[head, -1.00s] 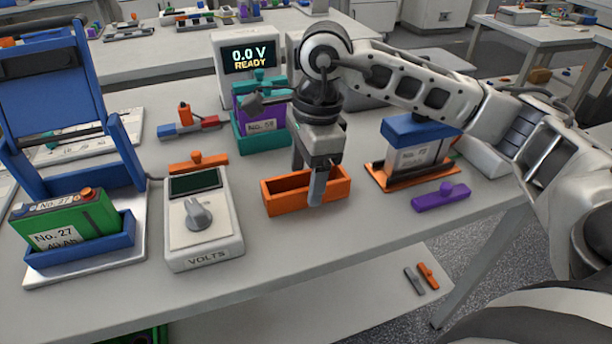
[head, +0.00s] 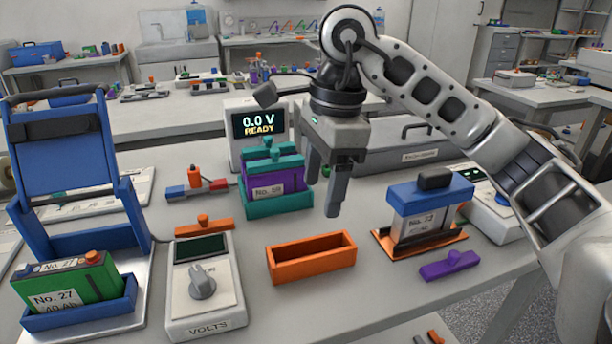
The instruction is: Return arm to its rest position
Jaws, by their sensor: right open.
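My right arm (head: 425,90) comes in from the right and arches over the table. Its right gripper (head: 322,196) points down with its two fingers apart and nothing between them. It hangs in the air above and behind the empty orange tray (head: 312,270), clear of it. To its left is the purple battery No. 58 (head: 285,182) in a teal holder (head: 280,208), in front of the tester (head: 257,122) reading 0.0 V READY. My left gripper is not in the view.
On the right, a battery with a blue top (head: 430,195) stands on an orange base near a purple clip (head: 449,265). On the left are the VOLTS meter (head: 203,285) and the green battery No. 27 (head: 70,283) in a blue stand.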

